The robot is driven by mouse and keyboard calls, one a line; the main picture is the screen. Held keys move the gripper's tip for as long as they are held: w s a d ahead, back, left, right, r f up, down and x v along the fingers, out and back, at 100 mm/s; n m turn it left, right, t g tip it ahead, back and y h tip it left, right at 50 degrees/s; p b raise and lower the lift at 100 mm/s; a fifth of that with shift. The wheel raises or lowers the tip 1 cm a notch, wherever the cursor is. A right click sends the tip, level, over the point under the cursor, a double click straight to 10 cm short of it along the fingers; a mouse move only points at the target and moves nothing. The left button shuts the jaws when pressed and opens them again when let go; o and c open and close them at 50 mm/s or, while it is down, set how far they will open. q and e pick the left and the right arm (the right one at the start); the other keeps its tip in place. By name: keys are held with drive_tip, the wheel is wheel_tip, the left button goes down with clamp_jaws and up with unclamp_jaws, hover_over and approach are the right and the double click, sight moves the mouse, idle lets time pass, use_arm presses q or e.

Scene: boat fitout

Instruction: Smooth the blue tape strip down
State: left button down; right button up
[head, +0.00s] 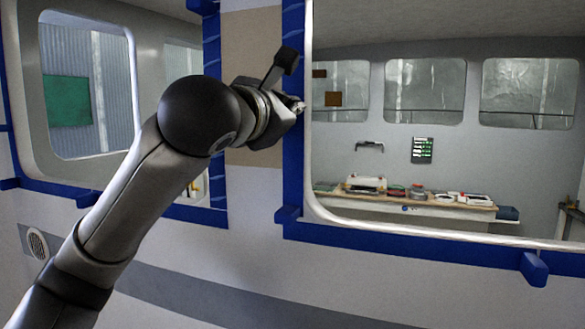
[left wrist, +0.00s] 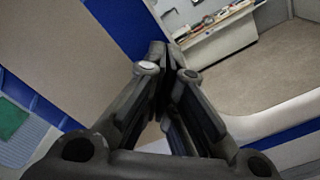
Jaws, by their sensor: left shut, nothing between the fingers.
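Blue tape strips frame the window openings. The upright blue strip (head: 293,178) runs along the left edge of the large right window, and it also shows in the left wrist view (left wrist: 117,25). My left gripper (head: 299,106) is shut and empty, with its fingertips at this strip, at about mid-window height. I cannot tell whether the fingertips touch it. In the left wrist view the closed fingers (left wrist: 163,66) point toward the blue strip and the window edge. Part of the strip is hidden behind the gripper. My right gripper is not in view.
A lower blue strip (head: 420,246) runs under the right window, with a loose-looking blue end (head: 535,268) standing out. A tan panel (head: 250,62) lies between the windows. Through the window, a workbench (head: 420,204) carries several items. A round vent (head: 37,244) is at lower left.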

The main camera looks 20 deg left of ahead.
sight(293, 85)
use_arm(q)
drive_tip(key=shift+r+p, duration=0.3)
drive_tip(key=shift+r, duration=0.75)
drive_tip(key=shift+w, duration=0.1)
drive_tip(key=shift+r+p, duration=0.75)
drive_tip(key=shift+r, duration=0.6)
drive_tip(key=shift+f+b, duration=0.3)
drive_tip(key=shift+b, duration=0.05)
drive_tip(key=shift+r, duration=0.15)
drive_tip(key=shift+r+p, duration=0.9)
drive_tip(key=shift+r, duration=0.85)
